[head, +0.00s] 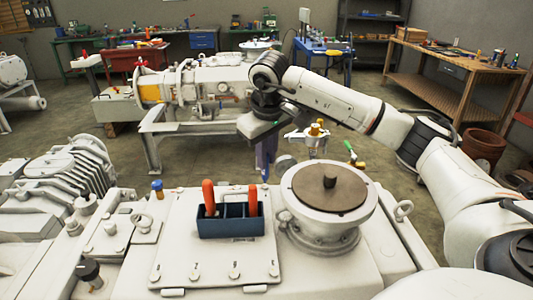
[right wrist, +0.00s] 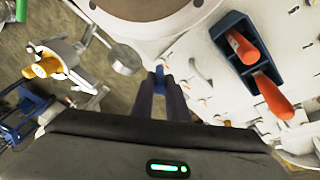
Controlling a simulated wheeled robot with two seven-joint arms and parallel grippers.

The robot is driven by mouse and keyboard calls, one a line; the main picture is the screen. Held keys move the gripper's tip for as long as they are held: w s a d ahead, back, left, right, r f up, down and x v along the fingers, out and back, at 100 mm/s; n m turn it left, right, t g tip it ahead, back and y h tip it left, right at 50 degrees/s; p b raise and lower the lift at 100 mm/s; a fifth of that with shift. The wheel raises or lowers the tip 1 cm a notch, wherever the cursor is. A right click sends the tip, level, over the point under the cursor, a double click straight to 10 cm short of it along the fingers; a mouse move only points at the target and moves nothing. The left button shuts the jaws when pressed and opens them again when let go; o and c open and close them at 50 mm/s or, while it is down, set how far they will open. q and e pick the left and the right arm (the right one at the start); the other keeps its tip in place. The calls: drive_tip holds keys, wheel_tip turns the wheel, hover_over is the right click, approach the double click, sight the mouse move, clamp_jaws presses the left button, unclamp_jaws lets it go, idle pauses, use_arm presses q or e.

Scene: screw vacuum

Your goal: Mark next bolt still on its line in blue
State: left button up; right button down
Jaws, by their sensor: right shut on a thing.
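My right gripper (head: 265,158) hangs beyond the white machine housing, left of the round flange. In the right wrist view its dark fingers (right wrist: 162,98) are shut on a small blue thing (right wrist: 160,72), mostly hidden between them; I cannot tell its full shape. A white cover plate (head: 180,245) lies on the housing, with several small bolts along its front edge, such as one bolt (head: 234,272). Any line marks on the bolts are too small to tell. My left gripper is out of view.
A dark blue holder (head: 231,226) with two orange-handled tools (head: 209,196) stands on the plate. A flange with a brown disc (head: 328,188) rises to its right. A blue-topped fitting (head: 157,187) stands left.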

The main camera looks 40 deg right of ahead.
idle(0.4)
drive_tip(key=shift+p, duration=0.35)
drive_tip(key=shift+f, duration=0.55)
idle(0.6)
idle(0.5)
drive_tip(key=shift+r+p, duration=0.85)
drive_tip(key=shift+r, duration=2.15)
